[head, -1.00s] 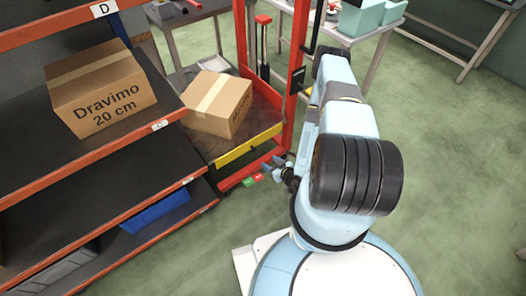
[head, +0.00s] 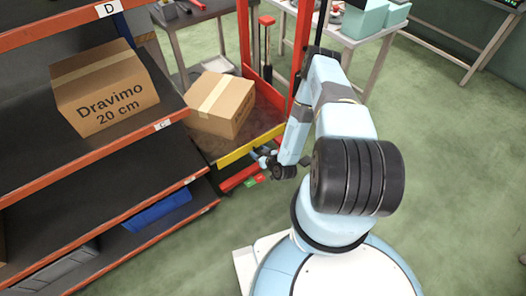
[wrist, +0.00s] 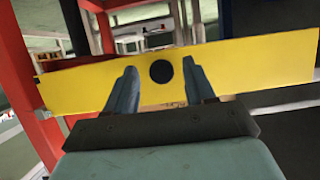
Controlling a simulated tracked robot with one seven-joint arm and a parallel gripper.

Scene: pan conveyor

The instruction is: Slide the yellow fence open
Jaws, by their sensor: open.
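The yellow fence (head: 235,154) is a flat bar along the front edge of a lift platform that bears a cardboard box (head: 221,104). In the wrist view the yellow fence (wrist: 245,66) spans the picture, slightly tilted, with a round black spot (wrist: 161,71) near its middle. My gripper (wrist: 158,75) is open, its two blue-grey fingers on either side of the black spot. Whether the fingers touch the fence cannot be told. In the head view my gripper (head: 264,156) is small, close to the right part of the fence, and partly hidden by my arm.
Red lift posts (head: 300,55) rise beside the platform. An orange-edged shelf (head: 95,157) with a Dravimo box (head: 104,90) stands at left, a blue bin (head: 156,212) on a lower level. Green and red buttons (head: 255,180) sit below the fence.

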